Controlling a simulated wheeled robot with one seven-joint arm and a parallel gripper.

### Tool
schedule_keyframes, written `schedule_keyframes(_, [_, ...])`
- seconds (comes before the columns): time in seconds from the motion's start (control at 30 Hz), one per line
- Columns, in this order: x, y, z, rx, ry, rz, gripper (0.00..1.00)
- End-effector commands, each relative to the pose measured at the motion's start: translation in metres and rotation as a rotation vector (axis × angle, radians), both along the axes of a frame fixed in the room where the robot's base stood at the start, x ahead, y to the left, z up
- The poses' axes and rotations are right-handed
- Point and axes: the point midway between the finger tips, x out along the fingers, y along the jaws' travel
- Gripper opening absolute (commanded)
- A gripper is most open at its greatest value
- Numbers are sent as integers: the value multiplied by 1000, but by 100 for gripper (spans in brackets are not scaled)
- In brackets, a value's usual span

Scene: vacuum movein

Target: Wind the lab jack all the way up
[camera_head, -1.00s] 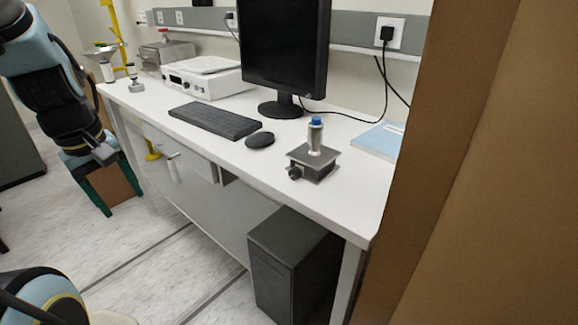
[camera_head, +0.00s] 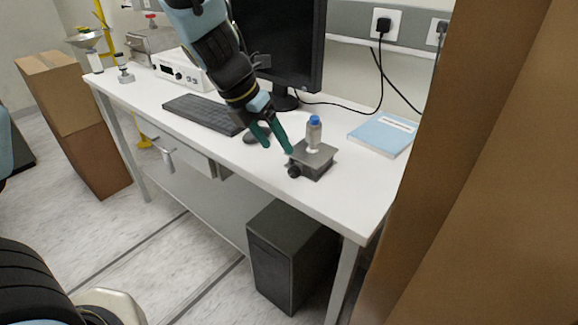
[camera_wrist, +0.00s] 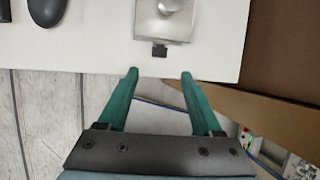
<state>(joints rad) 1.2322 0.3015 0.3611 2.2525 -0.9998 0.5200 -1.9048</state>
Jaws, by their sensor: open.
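The lab jack (camera_head: 312,164) is a low, dark grey block near the front edge of the white desk, with a black knob (camera_head: 294,171) on its front left side. A small grey bottle with a blue cap (camera_head: 314,133) stands upright on its top plate. In the wrist view the jack (camera_wrist: 164,28) is at the top centre, with its dark knob (camera_wrist: 159,51) toward me. My gripper (camera_head: 278,150) has green fingers and is open and empty, just left of the jack. In the wrist view its fingertips (camera_wrist: 160,73) are spread on either side of the knob's line, short of it.
A black mouse (camera_head: 257,133) and keyboard (camera_head: 203,113) lie left of the jack; the monitor (camera_head: 280,45) stands behind. A blue book (camera_head: 382,136) lies to the right. A tall brown panel (camera_head: 470,190) closes off the right side. A computer tower (camera_head: 290,255) stands under the desk.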

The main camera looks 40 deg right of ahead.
Motion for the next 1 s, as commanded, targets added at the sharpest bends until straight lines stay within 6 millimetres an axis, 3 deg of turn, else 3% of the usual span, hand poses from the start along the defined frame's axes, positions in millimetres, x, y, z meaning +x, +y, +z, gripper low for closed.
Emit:
schedule_keyframes(0.3, [-4,-23,-57,4,0,-1,67])
schedule_keyframes(0.5, [-6,-34,-79,3,0,-2,67])
schedule_keyframes(0.93, [-7,-38,-86,1,-2,-3,67])
schedule_keyframes(1.0, [-7,-38,-86,1,-2,-3,59])
